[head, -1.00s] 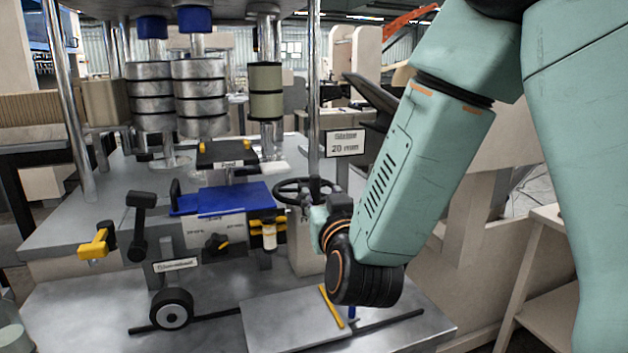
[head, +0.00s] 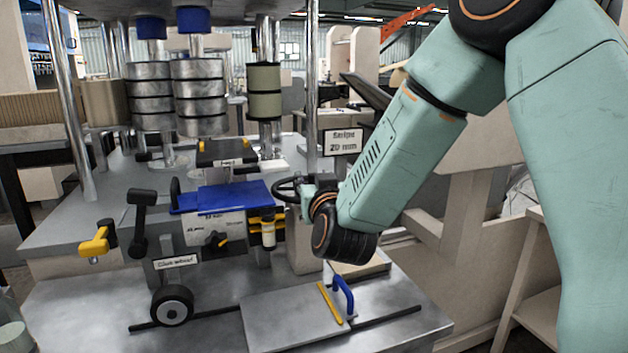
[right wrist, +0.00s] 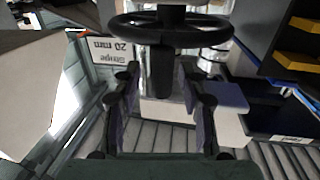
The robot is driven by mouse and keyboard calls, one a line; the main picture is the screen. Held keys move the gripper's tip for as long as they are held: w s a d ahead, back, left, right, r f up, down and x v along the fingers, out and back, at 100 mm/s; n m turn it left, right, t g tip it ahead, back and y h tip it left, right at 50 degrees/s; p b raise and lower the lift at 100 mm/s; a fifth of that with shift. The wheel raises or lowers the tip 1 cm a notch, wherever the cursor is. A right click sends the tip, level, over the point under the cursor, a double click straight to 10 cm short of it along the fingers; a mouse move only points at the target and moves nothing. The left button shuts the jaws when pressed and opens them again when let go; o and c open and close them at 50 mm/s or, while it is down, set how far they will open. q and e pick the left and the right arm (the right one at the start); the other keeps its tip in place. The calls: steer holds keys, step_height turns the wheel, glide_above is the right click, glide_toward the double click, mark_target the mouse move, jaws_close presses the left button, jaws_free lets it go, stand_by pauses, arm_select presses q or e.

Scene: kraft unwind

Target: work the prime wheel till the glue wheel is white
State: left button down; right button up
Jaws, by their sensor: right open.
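The prime wheel (head: 288,189) is taken to be the black handwheel on a pale post, right of the blue plate; its rim also spans the top of the right wrist view (right wrist: 125,27). My right gripper (right wrist: 160,85) is open, its fingers either side of a dark upright knob (right wrist: 161,75) below the rim. I cannot tell whether they touch it. In the head view the right gripper (head: 305,192) is at the wheel's right side, mostly hidden by my wrist. The glue wheel (head: 172,306) has a black tread and pale hub, under its label (head: 176,261). My left gripper is not in view.
A metal plate with a yellow strip (head: 329,303) and blue handle (head: 344,295) lies front right. A yellow-ended lever (head: 95,243) and black lever (head: 140,215) stand left. A "Stripe 20 mm" sign (head: 343,141) and steel post (head: 313,90) stand behind the handwheel.

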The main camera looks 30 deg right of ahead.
steer(key=shift+w+f, duration=0.1)
steer(key=shift+w, duration=0.05)
steer(key=shift+c, duration=1.2)
steer(key=shift+a, duration=0.15)
steer(key=c, duration=0.3)
steer(key=shift+s, duration=0.2)
jaws_close()
steer(key=shift+w, duration=0.1)
